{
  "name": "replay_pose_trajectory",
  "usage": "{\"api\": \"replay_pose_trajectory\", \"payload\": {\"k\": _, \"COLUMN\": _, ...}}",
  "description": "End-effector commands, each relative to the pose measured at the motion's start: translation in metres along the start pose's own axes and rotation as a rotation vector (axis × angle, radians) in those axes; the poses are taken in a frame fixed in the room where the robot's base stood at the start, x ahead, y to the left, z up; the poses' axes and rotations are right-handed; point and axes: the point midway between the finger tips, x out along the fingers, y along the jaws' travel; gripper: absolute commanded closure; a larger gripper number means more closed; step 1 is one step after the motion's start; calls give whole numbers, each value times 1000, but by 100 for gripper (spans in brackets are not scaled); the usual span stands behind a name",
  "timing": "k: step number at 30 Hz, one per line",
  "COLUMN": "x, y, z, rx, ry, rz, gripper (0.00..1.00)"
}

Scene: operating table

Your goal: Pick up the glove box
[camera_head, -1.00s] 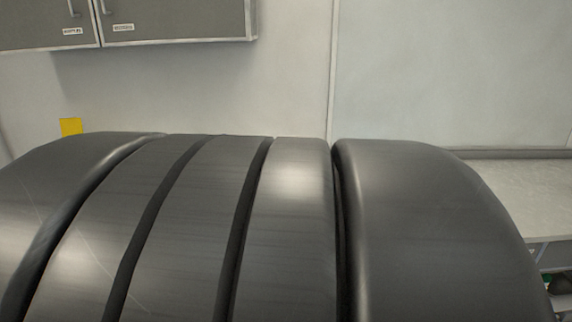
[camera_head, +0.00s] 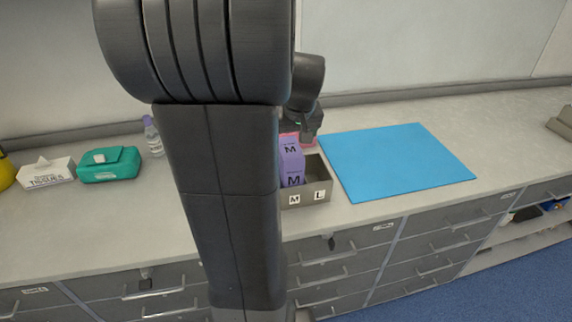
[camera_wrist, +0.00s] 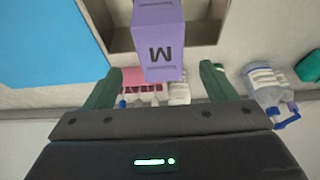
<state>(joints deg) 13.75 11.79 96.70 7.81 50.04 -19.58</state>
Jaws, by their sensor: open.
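The glove box is a purple box marked M (camera_head: 291,162), standing in the left compartment of a grey two-slot holder (camera_head: 318,192) labelled M and L. The L compartment looks empty. In the wrist view the purple box (camera_wrist: 159,40) lies just ahead of and between the two green fingers of my gripper (camera_wrist: 157,82). The fingers are apart, with room on both sides of the box. In the head view my gripper (camera_head: 308,132) is behind the box near the holder; its fingertips are hard to make out, and my arm hides part of the counter.
A blue mat (camera_head: 397,162) lies right of the holder. Left on the counter are a tissue box (camera_head: 46,174), a green wipes pack (camera_head: 109,165) and a bottle (camera_head: 153,137). A pink thing (camera_wrist: 140,82) and a larger bottle (camera_wrist: 265,85) show near the gripper.

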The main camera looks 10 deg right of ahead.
Motion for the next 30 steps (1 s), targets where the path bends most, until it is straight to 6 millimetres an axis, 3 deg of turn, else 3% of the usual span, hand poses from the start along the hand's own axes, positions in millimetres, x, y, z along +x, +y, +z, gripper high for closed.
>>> {"api": "replay_pose_trajectory", "payload": {"k": 4, "x": 24, "y": 0, "z": 0, "rx": 0, "ry": -3, "rz": -1, "gripper": 22}}
{"api": "replay_pose_trajectory", "payload": {"k": 14, "x": 46, "y": 0, "z": 1, "rx": -1, "ry": -3, "rz": -1, "gripper": 22}}
{"api": "replay_pose_trajectory", "payload": {"k": 21, "x": 77, "y": -1, "z": 2, "rx": 0, "ry": -5, "rz": 0, "gripper": 22}}
{"api": "replay_pose_trajectory", "payload": {"k": 30, "x": 88, "y": -1, "z": 2, "rx": 0, "ry": 0, "rz": 1, "gripper": 22}}
